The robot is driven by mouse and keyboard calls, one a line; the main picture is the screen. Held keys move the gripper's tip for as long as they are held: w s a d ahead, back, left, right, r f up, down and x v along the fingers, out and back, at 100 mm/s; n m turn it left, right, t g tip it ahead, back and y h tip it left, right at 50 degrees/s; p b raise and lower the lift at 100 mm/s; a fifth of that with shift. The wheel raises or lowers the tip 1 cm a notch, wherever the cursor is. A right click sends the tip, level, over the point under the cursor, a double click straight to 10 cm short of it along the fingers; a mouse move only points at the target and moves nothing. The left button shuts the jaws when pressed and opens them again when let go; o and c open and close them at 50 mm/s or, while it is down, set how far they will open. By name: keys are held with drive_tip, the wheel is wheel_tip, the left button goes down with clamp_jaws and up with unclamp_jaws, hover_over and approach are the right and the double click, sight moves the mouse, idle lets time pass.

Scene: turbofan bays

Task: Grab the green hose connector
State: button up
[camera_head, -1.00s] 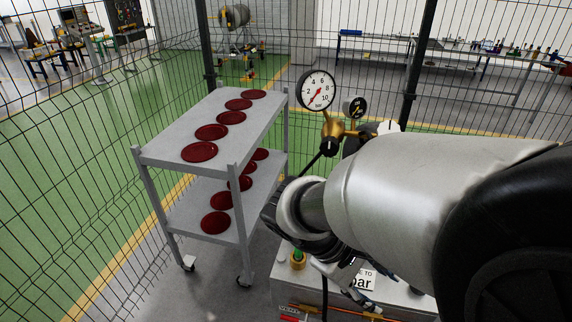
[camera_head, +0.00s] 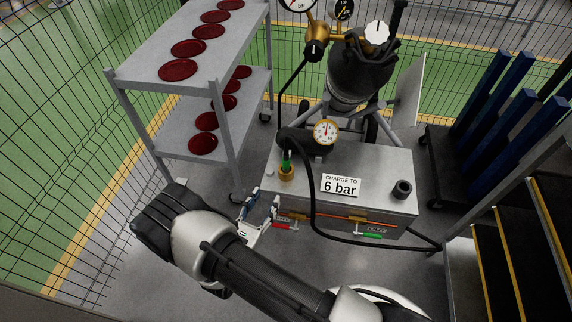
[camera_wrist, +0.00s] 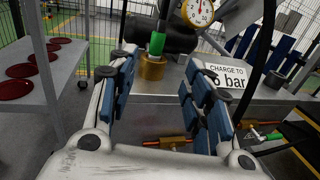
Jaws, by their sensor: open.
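The green hose connector (camera_head: 287,163) stands upright in a brass fitting (camera_head: 286,174) at the left end of the grey metal box. In the wrist view the green connector (camera_wrist: 157,43) shows above the brass fitting (camera_wrist: 152,66), beyond and between my fingertips. A black hose runs close to the connector. My gripper (camera_head: 262,207) is open and empty, in front of the box and to the left of and below the connector. Its blue-padded fingers (camera_wrist: 160,88) are apart in the wrist view and touch nothing that I can see.
The grey box (camera_head: 385,170) carries a small gauge (camera_head: 326,133) and a "6 bar" sign (camera_head: 341,185). A red-handled valve (camera_head: 281,225) and a green-handled valve (camera_head: 372,235) are on its front. A trolley with red discs (camera_head: 140,65) stands left; steps (camera_head: 500,250) stand right.

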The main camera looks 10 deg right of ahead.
drive_tip(key=b, duration=0.2)
approach(285, 164)
drive_tip(key=x, duration=0.4)
drive_tip(key=f+x, duration=0.1)
drive_tip(key=x, duration=0.1)
drive_tip(key=shift+a, duration=0.15)
drive_tip(key=shift+n, duration=0.3)
drive_tip(key=x, duration=0.3)
drive_tip(key=b+x, duration=0.1)
drive_tip(key=x, duration=0.1)
drive_tip(key=shift+w+r, duration=0.25)
drive_tip(key=shift+r, duration=0.1)
drive_tip(key=shift+c, duration=0.5)
clamp_jaws()
